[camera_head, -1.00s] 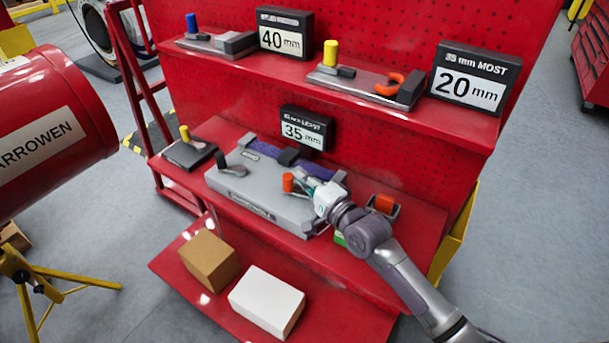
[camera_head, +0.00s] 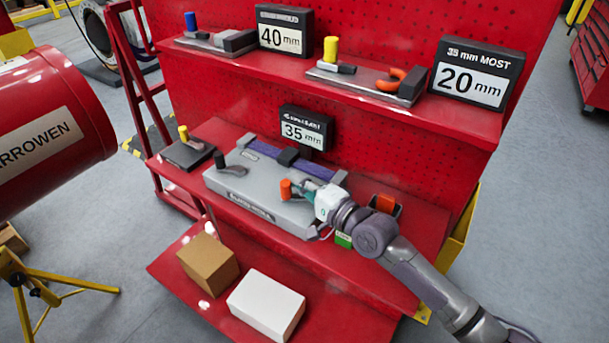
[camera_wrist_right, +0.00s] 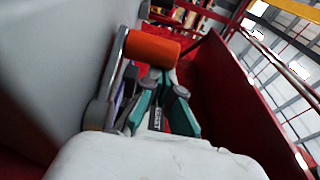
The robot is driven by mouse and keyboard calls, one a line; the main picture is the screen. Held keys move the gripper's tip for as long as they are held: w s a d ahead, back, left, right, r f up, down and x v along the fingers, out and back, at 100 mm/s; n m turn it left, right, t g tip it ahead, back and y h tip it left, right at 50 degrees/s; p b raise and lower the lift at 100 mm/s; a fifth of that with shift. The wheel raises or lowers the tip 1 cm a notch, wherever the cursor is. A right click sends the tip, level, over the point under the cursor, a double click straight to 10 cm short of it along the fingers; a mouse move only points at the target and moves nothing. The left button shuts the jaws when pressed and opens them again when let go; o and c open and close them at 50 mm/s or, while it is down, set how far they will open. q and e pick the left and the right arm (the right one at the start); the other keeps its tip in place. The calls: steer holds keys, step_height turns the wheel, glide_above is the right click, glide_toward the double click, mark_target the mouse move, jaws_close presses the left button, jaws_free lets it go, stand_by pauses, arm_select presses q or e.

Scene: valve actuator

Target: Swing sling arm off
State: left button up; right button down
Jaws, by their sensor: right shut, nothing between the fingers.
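A grey unit (camera_head: 240,195) lies on the middle shelf with a purple strap (camera_head: 262,150) along its back. At its right end is an orange handle (camera_head: 286,189). In the right wrist view the orange handle (camera_wrist_right: 152,48) projects from a grey lever arm (camera_wrist_right: 108,80) beside a grey wall. My right gripper (camera_head: 303,192) is just right of the handle. In the right wrist view its teal fingers (camera_wrist_right: 160,95) are shut and empty, close below the handle; whether they touch it I cannot tell. My left gripper is out of view.
A black-knobbed lever (camera_head: 220,161) stands at the unit's left. A "35 mm" sign (camera_head: 306,130) is behind it. A small holder with an orange block (camera_head: 384,204) is right of my wrist. Two boxes lie on the lower shelf; the upper shelf (camera_head: 440,125) overhangs at the back.

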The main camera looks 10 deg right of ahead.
steer(key=shift+s+a, duration=0.2)
steer(key=shift+s, duration=0.1)
steer(key=shift+s+r+p, duration=0.1)
steer(key=shift+s+p, duration=0.2)
steer(key=shift+s, duration=0.3)
stand_by(1.2)
steer(key=v, duration=1.2)
